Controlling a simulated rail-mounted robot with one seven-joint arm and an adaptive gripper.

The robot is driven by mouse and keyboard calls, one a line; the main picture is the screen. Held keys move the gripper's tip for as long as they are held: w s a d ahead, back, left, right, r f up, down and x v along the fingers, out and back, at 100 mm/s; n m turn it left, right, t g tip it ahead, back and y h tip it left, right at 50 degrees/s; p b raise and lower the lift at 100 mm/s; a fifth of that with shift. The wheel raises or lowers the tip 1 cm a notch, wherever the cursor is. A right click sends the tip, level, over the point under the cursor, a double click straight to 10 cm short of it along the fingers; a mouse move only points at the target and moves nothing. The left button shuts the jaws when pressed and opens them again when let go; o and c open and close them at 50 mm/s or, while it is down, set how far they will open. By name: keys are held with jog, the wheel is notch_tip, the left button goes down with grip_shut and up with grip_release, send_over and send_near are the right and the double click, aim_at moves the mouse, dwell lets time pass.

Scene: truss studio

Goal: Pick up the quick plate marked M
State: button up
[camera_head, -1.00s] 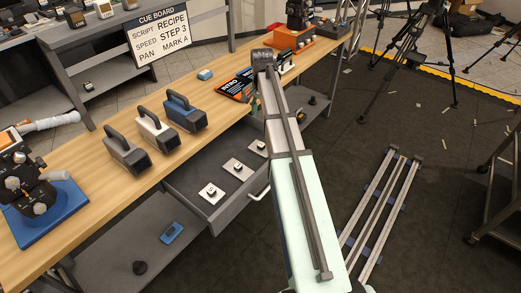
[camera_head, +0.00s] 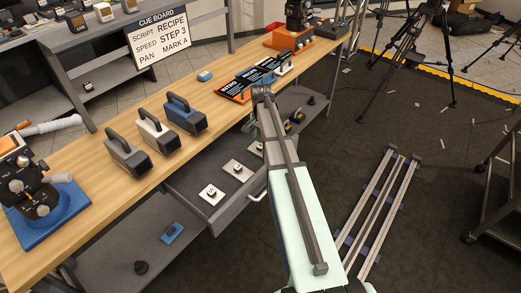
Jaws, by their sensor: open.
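Three small light-grey square plates with dark raised centres lie in a row in the open grey drawer (camera_head: 205,168). The near plate (camera_head: 212,194), the middle plate (camera_head: 238,170) and the far plate (camera_head: 256,149) show no readable letters at this size, so I cannot tell which is marked M. The far plate is close to the left edge of my arm in the picture. My arm rises from the bottom to a dark joint above the table's front edge. I cannot make out my gripper; the arm seems to hide it.
Three camera-like blocks with handles stand on the wooden table (camera_head: 95,150): grey (camera_head: 128,158), white (camera_head: 157,136), blue (camera_head: 186,116). Dark printed cards (camera_head: 255,78) lie behind. A cue board (camera_head: 160,37) reads "SCRIPT RECIPE, SPEED STEP 3, PAN MARK A". A lower shelf (camera_head: 110,255) holds small items.

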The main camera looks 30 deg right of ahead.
aim_at(261, 145)
jog(key=shift+f+p, duration=0.6)
jog(key=shift+f, duration=1.75)
grip_shut()
